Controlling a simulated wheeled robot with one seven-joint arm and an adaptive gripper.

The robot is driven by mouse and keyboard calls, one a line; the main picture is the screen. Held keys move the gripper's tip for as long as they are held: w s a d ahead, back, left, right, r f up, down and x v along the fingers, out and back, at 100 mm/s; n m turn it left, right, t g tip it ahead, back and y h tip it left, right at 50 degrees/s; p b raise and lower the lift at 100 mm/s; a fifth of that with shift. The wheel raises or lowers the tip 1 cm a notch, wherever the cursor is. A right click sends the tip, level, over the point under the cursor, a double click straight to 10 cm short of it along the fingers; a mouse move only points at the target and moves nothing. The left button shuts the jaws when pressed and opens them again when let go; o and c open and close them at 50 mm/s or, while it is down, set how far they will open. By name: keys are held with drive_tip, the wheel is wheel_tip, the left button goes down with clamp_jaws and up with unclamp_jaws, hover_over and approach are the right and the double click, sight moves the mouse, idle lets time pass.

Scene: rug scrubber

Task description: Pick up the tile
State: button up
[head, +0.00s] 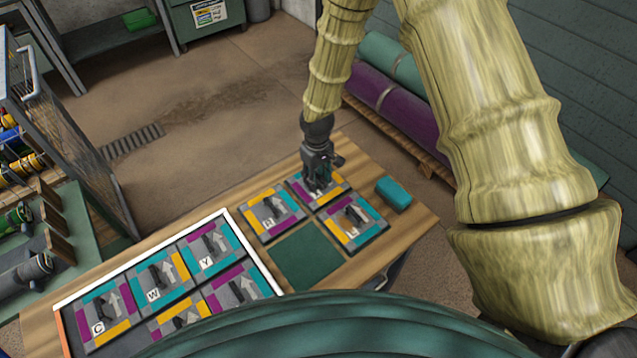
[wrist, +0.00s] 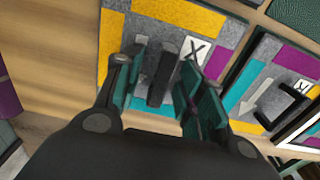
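A square tile (head: 333,184) with yellow, purple, teal and grey patches lies at the far side of the table group, partly hidden by my gripper (head: 318,178). In the wrist view this tile (wrist: 208,26) shows a white label with an X and a black upright handle (wrist: 158,80). My gripper (wrist: 162,90) is open above the tile, its two fingers on either side of the handle with gaps visible. Whether the fingertips reach down beside the handle is hard to tell.
Similar tiles (head: 270,215) and (head: 352,222) lie close by, beside a bare green square (head: 307,255). A white-edged frame (head: 150,262) at left holds several tiles. A teal block (head: 393,194) sits to the right on the wooden table (head: 410,222).

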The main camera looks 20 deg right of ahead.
clamp_jaws()
drive_tip(key=shift+r, duration=0.15)
